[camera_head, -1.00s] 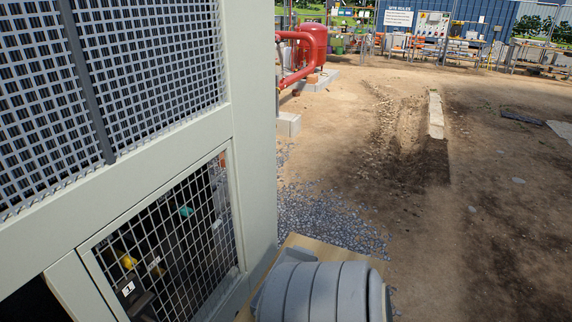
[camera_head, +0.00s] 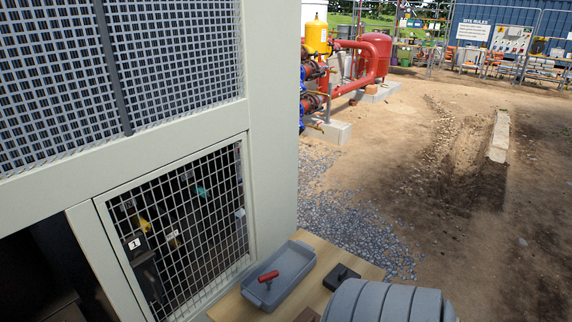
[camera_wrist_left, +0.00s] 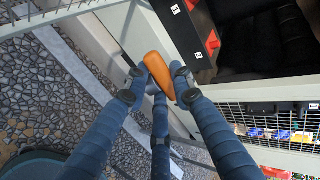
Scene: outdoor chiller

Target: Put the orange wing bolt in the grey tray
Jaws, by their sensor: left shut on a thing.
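In the left wrist view, my left gripper (camera_wrist_left: 163,84) is shut on an orange piece, the orange wing bolt (camera_wrist_left: 156,70). Its blue jointed fingers close around it, and their tips hide part of it. The grey tray (camera_head: 294,262) sits on a wooden surface at the lower middle of the head view. A small red-handled part (camera_head: 268,276) lies in the tray. My left gripper does not show in the head view, and my right gripper shows in neither view.
A small dark block (camera_head: 341,277) lies on the wooden surface (camera_head: 368,272) right of the tray. The chiller cabinet (camera_head: 272,120) with its mesh panel (camera_head: 185,215) stands left of the tray. An open dark bay (camera_head: 45,255) is at the lower left. Gravel and bare ground lie right.

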